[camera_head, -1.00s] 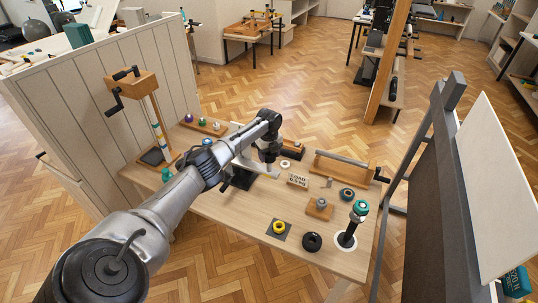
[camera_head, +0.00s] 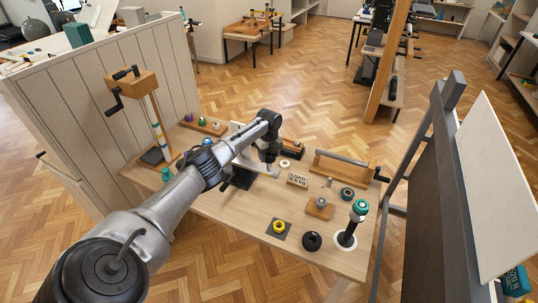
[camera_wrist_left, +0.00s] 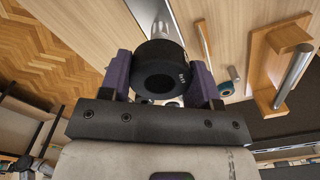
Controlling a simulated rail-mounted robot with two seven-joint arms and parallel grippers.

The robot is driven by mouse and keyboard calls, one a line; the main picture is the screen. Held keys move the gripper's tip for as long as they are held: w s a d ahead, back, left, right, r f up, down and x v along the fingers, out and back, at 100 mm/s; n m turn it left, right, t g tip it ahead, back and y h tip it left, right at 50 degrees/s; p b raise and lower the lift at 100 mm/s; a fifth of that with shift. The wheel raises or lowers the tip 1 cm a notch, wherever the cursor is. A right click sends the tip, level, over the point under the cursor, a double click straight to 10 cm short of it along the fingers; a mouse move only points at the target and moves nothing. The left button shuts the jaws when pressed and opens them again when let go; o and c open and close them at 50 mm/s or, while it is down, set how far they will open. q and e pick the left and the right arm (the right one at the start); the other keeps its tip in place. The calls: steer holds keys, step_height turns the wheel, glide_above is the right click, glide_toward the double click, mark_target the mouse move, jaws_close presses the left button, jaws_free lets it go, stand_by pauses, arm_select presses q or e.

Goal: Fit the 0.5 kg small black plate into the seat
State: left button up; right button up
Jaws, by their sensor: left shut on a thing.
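My left gripper (camera_head: 268,163) is at the middle of the wooden table, beside a white upright piece on a black base (camera_head: 240,180). In the left wrist view, its two purple fingers (camera_wrist_left: 163,85) are shut on a small black plate (camera_wrist_left: 159,52), a thick round disc with a centre hole and pale lettering. The plate is hidden behind the gripper in the head view. A "LOAD 0.5 KG" sign (camera_head: 297,180) stands just right of the gripper. I cannot tell which part is the seat. My right gripper is not in view.
A wooden frame with a grey bar (camera_head: 343,164) stands at the back right. The front-left tabletop is mostly clear.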

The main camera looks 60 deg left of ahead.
mark_target(269, 165)
arm_select(q)
steer(key=shift+f+b, duration=0.55)
steer(key=shift+f, duration=0.25)
steer(key=shift+f+b, duration=0.6)
steer(key=shift+f, duration=0.15)
steer(key=shift+f+b, duration=0.7)
steer(key=shift+f, duration=0.25)
steer(key=shift+f+b, duration=0.5)
steer(key=shift+f, duration=0.15)
steer(key=o, duration=1.2)
steer(key=shift+o, duration=0.6)
steer(key=shift+f, duration=0.1)
step_height(269, 165, up, 12)
steer(key=p, duration=0.2)
steer(key=shift+r+p, duration=0.2)
steer(key=shift+p, duration=0.15)
steer(key=shift+r, duration=0.8)
